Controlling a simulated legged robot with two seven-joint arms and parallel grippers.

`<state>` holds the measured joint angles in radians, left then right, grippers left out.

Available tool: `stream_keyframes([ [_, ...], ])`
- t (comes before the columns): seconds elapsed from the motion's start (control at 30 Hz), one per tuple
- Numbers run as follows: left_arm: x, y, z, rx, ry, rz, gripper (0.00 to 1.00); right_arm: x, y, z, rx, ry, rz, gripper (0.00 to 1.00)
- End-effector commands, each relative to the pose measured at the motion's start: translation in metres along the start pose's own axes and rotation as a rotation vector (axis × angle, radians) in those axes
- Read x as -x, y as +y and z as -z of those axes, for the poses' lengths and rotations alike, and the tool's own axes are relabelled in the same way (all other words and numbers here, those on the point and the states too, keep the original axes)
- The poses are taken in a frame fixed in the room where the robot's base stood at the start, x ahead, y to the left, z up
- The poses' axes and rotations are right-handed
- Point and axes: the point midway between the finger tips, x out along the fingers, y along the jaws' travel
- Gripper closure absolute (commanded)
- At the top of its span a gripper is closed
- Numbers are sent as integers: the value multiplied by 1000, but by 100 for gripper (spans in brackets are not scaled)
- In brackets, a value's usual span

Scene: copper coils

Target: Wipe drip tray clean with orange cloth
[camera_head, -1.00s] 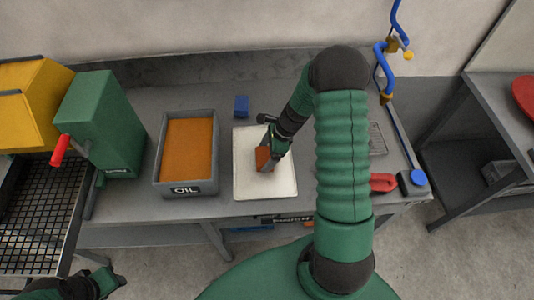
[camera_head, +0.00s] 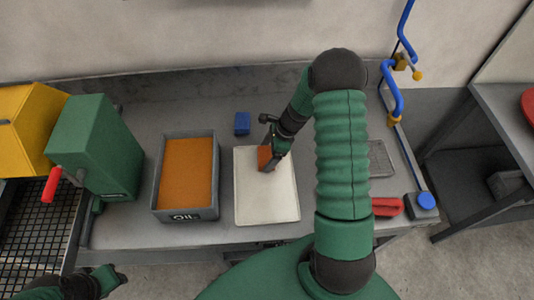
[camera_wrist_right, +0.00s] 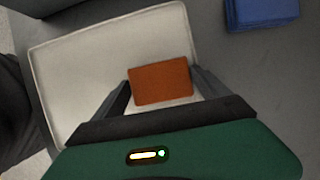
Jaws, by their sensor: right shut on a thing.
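The white drip tray (camera_head: 265,205) lies on the grey bench right of the oil bin. It also shows in the right wrist view (camera_wrist_right: 80,60), its surface pale with no clear marks. The orange cloth (camera_head: 264,154) looks like a small folded block; in the right wrist view (camera_wrist_right: 160,82) it sits between the two fingers. My right gripper (camera_head: 271,158) is shut on the cloth at the upper middle of the tray. Whether the cloth touches the tray is hard to tell. My left gripper (camera_head: 112,281) is at the lower left, away from the bench top; its fingers are unclear.
A grey bin marked OIL with orange contents (camera_head: 187,172) stands left of the tray. A blue block (camera_head: 242,123) lies behind the tray. A green machine with a red handle (camera_head: 95,150) is further left. A red object (camera_head: 387,207) and a blue-capped stand (camera_head: 425,201) are right.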

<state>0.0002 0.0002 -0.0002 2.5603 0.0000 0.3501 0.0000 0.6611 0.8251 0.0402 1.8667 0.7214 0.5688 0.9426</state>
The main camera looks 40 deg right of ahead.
Motion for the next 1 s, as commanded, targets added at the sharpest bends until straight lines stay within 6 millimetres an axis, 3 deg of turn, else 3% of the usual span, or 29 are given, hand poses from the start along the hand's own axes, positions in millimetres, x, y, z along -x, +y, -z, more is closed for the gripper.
stream_keyframes([
  [0.07, 13, 0, 3, 0, 1, 0, 64, 23, -1, -9, 2, 1, 4, 52],
  [0.6, 56, 0, 13, 0, 1, 0, 64, 66, -1, -28, 9, 0, -4, 52],
  [1.0, 63, 0, 15, -1, 0, 0, 64, 73, 0, -30, 12, 0, -5, 52],
])
